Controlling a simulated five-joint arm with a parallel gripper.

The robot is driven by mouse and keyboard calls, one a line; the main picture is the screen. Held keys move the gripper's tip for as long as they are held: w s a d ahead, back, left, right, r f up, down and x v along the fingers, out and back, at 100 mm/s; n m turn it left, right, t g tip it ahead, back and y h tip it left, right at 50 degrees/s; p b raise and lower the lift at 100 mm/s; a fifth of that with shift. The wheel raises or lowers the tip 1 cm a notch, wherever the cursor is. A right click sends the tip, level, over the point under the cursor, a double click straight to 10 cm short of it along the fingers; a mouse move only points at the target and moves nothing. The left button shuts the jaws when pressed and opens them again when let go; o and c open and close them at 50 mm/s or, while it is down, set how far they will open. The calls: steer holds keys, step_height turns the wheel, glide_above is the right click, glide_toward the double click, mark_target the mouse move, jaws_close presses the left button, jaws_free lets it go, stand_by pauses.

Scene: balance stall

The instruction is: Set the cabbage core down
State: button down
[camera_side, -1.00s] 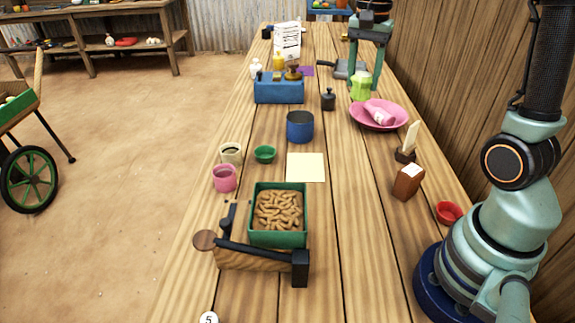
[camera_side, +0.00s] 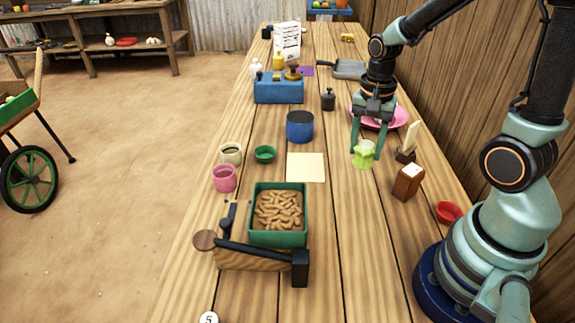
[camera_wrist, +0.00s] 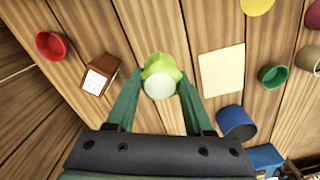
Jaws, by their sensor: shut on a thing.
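The cabbage core (camera_side: 364,155) is a pale green, ribbed, short piece. It sits between the two teal fingers of my gripper (camera_side: 366,147), which is shut on it. In the wrist view the core (camera_wrist: 160,80) shows its pale flat end toward the camera, with a finger of my gripper (camera_wrist: 157,92) on either side. The core is near the tabletop, right of the cream square (camera_side: 306,167) and in front of the pink plate (camera_side: 401,118). I cannot tell whether it touches the wood.
A brown block (camera_side: 407,184) and a dark holder (camera_side: 405,155) with a pale upright piece stand to the right, with a red bowl (camera_side: 449,212) nearer. A blue pot (camera_side: 300,128) stands left. A green tray (camera_side: 279,240) of brown pieces is front left. Bare planks lie in front.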

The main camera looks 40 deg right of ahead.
step_height(320, 180, down, 9)
stand_by(0.5)
steer(key=shift+f, duration=0.1)
steer(key=shift+c, duration=1.4)
jaws_free()
